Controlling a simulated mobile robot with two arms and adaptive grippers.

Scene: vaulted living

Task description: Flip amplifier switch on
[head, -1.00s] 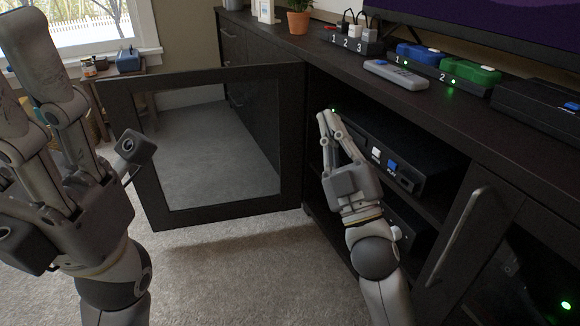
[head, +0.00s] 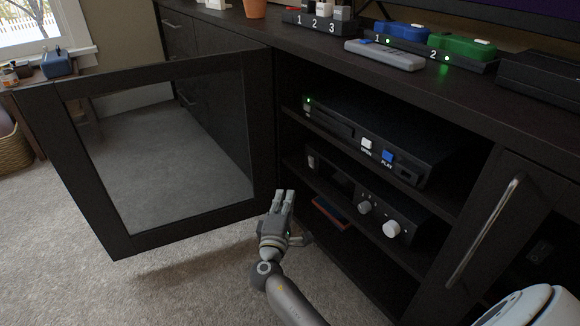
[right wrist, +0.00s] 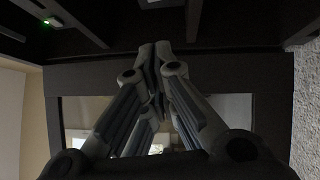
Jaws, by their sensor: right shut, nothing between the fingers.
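The amplifier (head: 345,190) is a black box on the middle shelf of the open cabinet, with two pale knobs on its front. A small light piece, perhaps its switch (head: 311,160), shows near the left end of its front. My right gripper (head: 283,194) is shut and empty, in front of the cabinet opening, lower and left of the amplifier and apart from it. In the right wrist view its closed fingers (right wrist: 155,50) point toward the dark cabinet frame. My left gripper is out of view.
A disc player (head: 375,150) with a green light sits on the shelf above. The glass cabinet door (head: 110,245) stands open at left. A dark blue and red item (head: 330,212) lies on the bottom shelf. A closed door with a handle (head: 485,230) is at right. Carpet in front is clear.

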